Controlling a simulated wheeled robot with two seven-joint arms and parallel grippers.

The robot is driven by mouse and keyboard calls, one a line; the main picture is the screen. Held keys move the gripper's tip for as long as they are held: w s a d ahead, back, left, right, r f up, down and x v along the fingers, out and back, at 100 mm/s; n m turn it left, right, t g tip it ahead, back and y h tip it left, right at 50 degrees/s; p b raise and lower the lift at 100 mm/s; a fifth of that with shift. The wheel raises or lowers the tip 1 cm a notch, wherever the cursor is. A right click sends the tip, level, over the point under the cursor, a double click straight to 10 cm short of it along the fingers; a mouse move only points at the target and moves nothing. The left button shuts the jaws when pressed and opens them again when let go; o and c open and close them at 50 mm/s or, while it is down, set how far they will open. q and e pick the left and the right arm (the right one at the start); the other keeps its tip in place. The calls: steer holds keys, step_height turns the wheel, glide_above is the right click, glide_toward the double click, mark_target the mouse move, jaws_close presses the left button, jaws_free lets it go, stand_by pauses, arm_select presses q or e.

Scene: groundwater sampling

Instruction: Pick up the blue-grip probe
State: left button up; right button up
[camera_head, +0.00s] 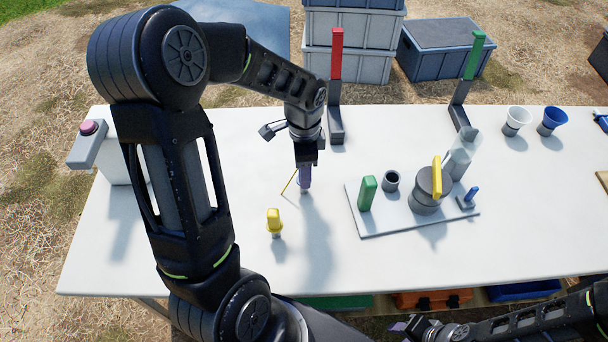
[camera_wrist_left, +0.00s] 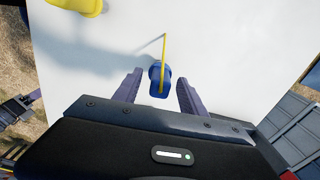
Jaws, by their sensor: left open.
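My left gripper (camera_head: 304,178) points down over the white table, left of the grey tray. In the left wrist view its two purple fingers (camera_wrist_left: 160,92) are open and apart.
A yellow-topped piece (camera_head: 273,220) stands close by, front left. The grey tray (camera_head: 385,228) holds a green block, a dark cup, a grey pot with a yellow handle and a small blue-topped piece. A red-topped post (camera_head: 336,60) stands behind the gripper. The table's front middle is clear.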

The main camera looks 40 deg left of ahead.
arm_select(q)
steer(key=shift+c, duration=0.4)
jaws_close()
stand_by(0.4)
